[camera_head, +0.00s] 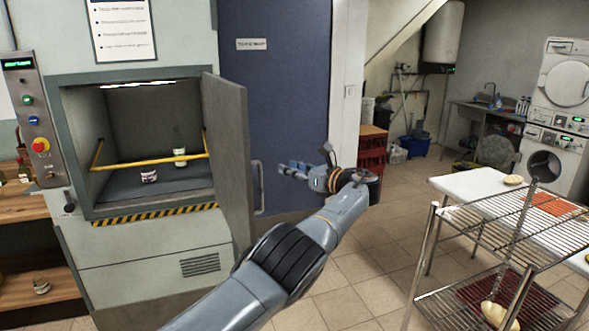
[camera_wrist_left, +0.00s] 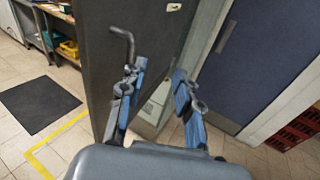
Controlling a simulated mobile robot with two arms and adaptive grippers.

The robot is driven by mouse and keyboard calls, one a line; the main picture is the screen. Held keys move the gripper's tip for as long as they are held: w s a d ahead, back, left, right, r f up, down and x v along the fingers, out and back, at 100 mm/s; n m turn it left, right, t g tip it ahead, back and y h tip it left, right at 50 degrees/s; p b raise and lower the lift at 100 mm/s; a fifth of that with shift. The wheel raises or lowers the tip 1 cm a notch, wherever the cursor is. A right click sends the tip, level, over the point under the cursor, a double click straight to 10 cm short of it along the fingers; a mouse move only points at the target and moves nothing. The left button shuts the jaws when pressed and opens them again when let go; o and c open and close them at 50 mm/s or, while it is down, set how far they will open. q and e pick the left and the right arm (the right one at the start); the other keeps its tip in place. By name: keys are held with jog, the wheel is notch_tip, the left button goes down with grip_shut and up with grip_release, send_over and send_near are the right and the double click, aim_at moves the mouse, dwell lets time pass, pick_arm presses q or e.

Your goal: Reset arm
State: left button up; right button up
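My left arm reaches in from the bottom of the head view, with its left gripper (camera_head: 290,169) just right of the open cabinet door (camera_head: 230,150). In the left wrist view, the left gripper (camera_wrist_left: 155,95) has its two blue-padded fingers apart with nothing between them. The door's bent handle (camera_wrist_left: 124,45) shows beyond the left finger; I cannot tell whether they touch. In the head view the handle (camera_head: 259,188) is at the door's outer edge. My right gripper is in neither view.
A blue door (camera_head: 285,90) is behind my gripper. A wire rack (camera_head: 500,230) stands at right. Tiled floor between is clear.

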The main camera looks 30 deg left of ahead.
pick_arm(q)
jog(key=shift+s+a, duration=0.1)
jog(key=shift+a, duration=0.15)
